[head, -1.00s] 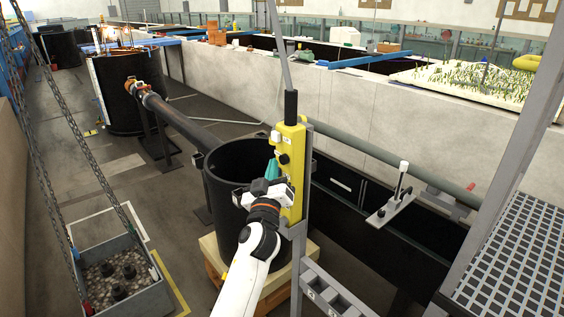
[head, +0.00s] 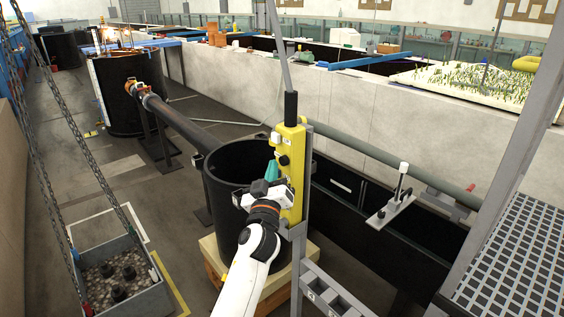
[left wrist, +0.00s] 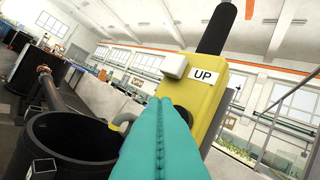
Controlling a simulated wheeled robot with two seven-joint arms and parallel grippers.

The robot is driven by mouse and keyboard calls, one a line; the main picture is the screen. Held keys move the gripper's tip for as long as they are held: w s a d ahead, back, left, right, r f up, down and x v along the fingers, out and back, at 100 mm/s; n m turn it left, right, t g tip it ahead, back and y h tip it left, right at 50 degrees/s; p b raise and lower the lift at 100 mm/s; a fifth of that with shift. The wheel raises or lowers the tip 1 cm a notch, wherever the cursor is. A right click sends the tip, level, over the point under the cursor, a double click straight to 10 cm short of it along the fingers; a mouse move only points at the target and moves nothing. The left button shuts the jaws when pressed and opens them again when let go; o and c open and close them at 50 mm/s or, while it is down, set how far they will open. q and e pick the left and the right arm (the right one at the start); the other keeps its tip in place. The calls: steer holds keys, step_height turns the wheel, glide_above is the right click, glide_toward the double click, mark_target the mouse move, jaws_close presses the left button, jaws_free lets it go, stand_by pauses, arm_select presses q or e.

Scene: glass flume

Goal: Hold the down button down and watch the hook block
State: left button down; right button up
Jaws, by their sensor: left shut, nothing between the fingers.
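The yellow control pendant (head: 293,200) hangs upright in the middle of the head view. Its pale upper button (head: 276,139) also shows in the left wrist view (left wrist: 175,65), beside a label (left wrist: 206,76) reading UP. A round black knob or button (head: 284,160) sits below it. My left gripper (head: 271,168) is shut and empty, its teal fingers close against the pendant's left side. In the left wrist view the fingers cover the pendant's lower face. No down button can be made out, and I cannot tell whether the fingertips touch one. I cannot make out a hook block. My right gripper is out of view.
A large black cylinder (head: 222,215) stands just left of the pendant on a wooden base. A grey post and ladder-like frame (head: 335,290) are close on the right. Chains (head: 60,110) hold a grey tray (head: 150,303) at lower left. Open floor lies between.

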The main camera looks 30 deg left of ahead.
arm_select(q)
steer(key=shift+w+d, duration=0.1)
steer(key=shift+w, duration=0.1)
stand_by(0.7)
steer(key=shift+w+d+b, duration=0.1)
steer(key=shift+w+b, duration=0.15)
steer(key=shift+b, duration=0.05)
steer(key=shift+w+d+b, duration=0.25)
steer(key=shift+w+b, duration=0.25)
steer(key=shift+w, duration=0.05)
stand_by(0.8)
stand_by(3.9)
steer(key=shift+s+a+p, duration=0.25)
steer(key=shift+s, duration=0.25)
steer(key=shift+s+a+p, duration=0.2)
steer(key=shift+s, duration=0.3)
steer(key=shift+s+a+p, duration=0.3)
steer(key=shift+s, duration=0.45)
steer(key=shift+s+a+p, duration=0.3)
steer(key=shift+s+a, duration=0.05)
steer(key=shift+s, duration=0.45)
steer(key=shift+s+a+p, duration=0.3)
steer(key=shift+s, duration=0.45)
